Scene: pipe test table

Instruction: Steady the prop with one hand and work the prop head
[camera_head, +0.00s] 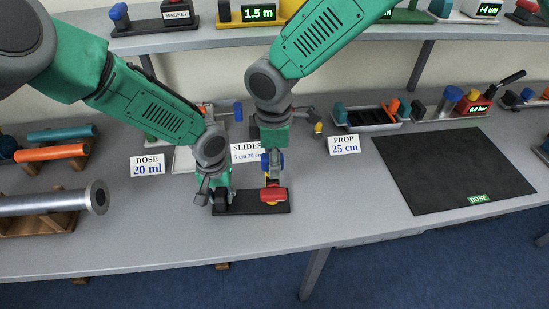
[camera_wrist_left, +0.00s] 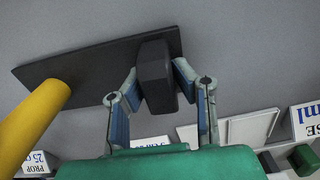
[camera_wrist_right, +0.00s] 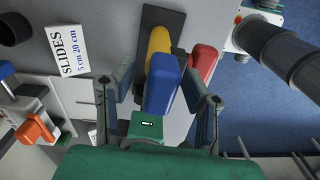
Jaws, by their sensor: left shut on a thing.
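The prop has a flat dark base (camera_head: 250,208), a yellow post, a blue head part and a red handle (camera_head: 273,194). My left gripper (camera_head: 220,203) is low at the base's left end. In the left wrist view its fingers are shut on an upright black block (camera_wrist_left: 154,78) on the base, with the yellow post (camera_wrist_left: 35,118) to the left. My right gripper (camera_wrist_right: 163,95) is above the prop, its open fingers on either side of the blue head part (camera_wrist_right: 162,84). The red handle (camera_wrist_right: 204,63) shows behind its right finger. A green block with a small display (camera_wrist_right: 147,127) sits near its palm.
A dark mat (camera_head: 450,168) marked DONE lies at the right. A rack with a metal cylinder (camera_head: 50,202) is at the left. The table front is clear.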

